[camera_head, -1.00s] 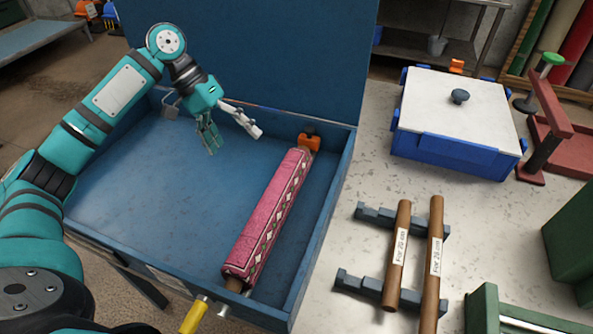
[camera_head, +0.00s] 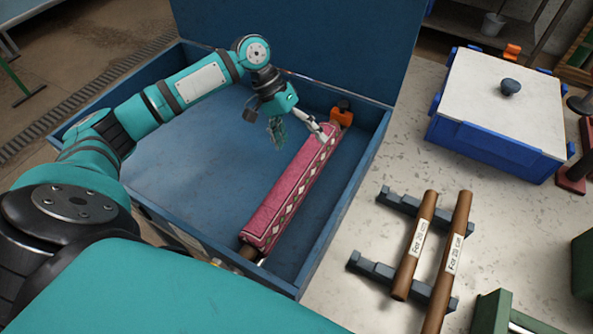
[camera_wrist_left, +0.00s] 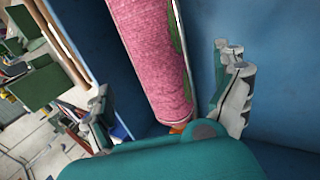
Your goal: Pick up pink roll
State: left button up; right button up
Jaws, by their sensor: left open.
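The pink roll (camera_head: 285,199) is a patterned rug rolled around a core. It lies slanted inside the open blue box (camera_head: 346,190), along the box's right side. My left gripper (camera_head: 299,136) is open and empty near the roll's far end. In the left wrist view the roll (camera_wrist_left: 154,58) shows between my two spread fingers, with space on both sides. I cannot tell whether a finger touches it. The left gripper (camera_wrist_left: 168,95) has its right finger nearest the blue wall. My right gripper is in neither view.
An orange clamp (camera_head: 342,116) stands at the roll's far end. The raised blue lid (camera_head: 330,45) is behind the box. On the pale table to the right are two brown tubes (camera_head: 415,245) on grey racks and a blue bin (camera_head: 495,148) with a white lid.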

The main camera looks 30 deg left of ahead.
aim_at(305, 147)
pick_arm(q)
jog(key=shift+p+x, duration=0.65)
jog(key=shift+x, duration=2.05)
jog(key=shift+s, duration=0.1)
jog(key=c, duration=1.7)
jog(key=shift+r, duration=0.1)
jog(key=shift+c, duration=0.6)
